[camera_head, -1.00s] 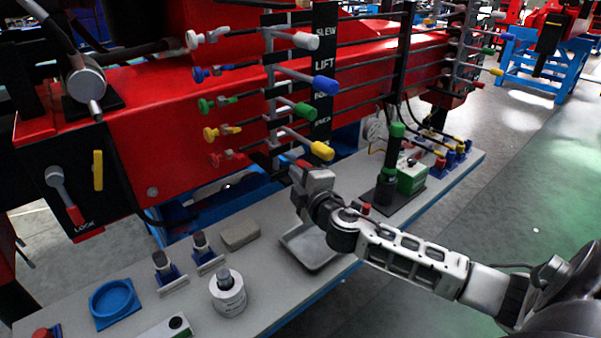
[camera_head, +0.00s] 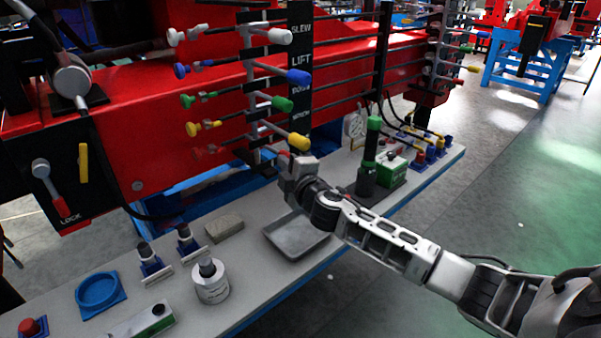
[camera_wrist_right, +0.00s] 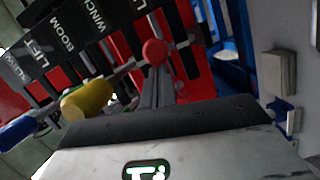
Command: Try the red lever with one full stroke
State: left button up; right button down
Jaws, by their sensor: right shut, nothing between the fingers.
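The red lever is the lowest of a column of levers with coloured handles on the crane stand. In the right wrist view its round red knob (camera_wrist_right: 155,52) shows at the far end of my shut right gripper (camera_wrist_right: 157,80). I cannot tell whether the fingers touch the knob. In the head view my right gripper (camera_head: 285,167) is beside the lever's end, just below the yellow lever's handle (camera_head: 298,141), and mostly hides the red handle. Nothing is between its fingers. My left gripper is not in view.
Blue (camera_head: 298,76) and green (camera_head: 283,103) lever handles stand above the yellow one. The grey bench (camera_head: 250,262) holds a metal tray (camera_head: 300,240), a white round canister (camera_head: 212,287) and a green box (camera_head: 391,172). Floor is clear at the right.

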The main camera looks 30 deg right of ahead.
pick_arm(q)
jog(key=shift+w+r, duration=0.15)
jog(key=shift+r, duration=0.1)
